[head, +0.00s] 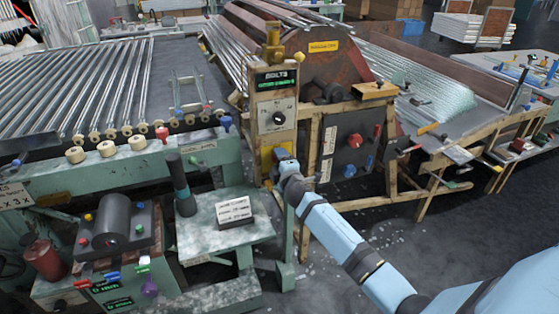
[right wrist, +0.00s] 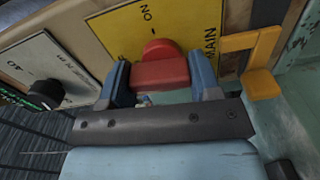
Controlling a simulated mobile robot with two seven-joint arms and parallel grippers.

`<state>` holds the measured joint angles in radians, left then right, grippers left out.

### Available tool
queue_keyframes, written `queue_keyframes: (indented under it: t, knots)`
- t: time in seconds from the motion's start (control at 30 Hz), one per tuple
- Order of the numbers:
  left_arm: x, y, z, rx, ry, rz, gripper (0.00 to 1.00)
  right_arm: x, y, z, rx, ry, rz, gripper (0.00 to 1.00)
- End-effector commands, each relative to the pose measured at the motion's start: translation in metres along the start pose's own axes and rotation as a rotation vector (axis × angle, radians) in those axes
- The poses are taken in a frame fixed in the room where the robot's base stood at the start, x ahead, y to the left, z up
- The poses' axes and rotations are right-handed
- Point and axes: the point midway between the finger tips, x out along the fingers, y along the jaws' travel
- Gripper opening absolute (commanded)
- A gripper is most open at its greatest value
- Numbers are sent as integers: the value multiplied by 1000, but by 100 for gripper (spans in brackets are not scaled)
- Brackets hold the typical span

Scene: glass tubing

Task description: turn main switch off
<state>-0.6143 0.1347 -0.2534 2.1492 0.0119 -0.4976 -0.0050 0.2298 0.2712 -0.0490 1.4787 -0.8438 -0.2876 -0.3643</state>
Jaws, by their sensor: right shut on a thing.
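The main switch is a red knob with a red grip bar (right wrist: 160,73) on a yellow plate (right wrist: 118,32) marked "ON" and "MAIN" in the right wrist view. My right gripper (right wrist: 160,88) has its two blue fingers on either side of the red bar and is shut on it. In the head view my right gripper (head: 287,166) reaches the lower part of the control post, over the yellow plate (head: 266,157), and hides the switch. The knob's exact setting is hard to read. My left gripper is not in view.
A black dial (right wrist: 46,94) on a white plate sits beside the switch, and a yellow bracket (right wrist: 255,62) juts out on its other side. A small bench (head: 255,232) with a sign stands left of my arm. Open floor (head: 480,225) lies to the right.

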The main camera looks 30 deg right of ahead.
Motion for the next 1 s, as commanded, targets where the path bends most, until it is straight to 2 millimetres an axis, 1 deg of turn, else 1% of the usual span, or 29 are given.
queue_keyframes:
  t: [0.3,0.8,0.83,0.87,0.9,0.93,1.0]
  knots:
    - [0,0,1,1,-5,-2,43,0,0,0,-104,0,-1,34]
    - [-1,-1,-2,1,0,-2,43,0,-1,0,-120,0,0,34]
    - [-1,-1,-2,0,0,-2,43,0,-1,0,-120,0,0,62]
    - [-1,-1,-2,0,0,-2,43,0,-1,0,-120,0,0,69]
    - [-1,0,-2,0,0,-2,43,0,-1,0,-119,0,0,78]
    - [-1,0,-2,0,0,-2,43,0,-1,0,-119,0,0,83]
    - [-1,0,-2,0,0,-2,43,0,-1,0,-119,0,0,83]
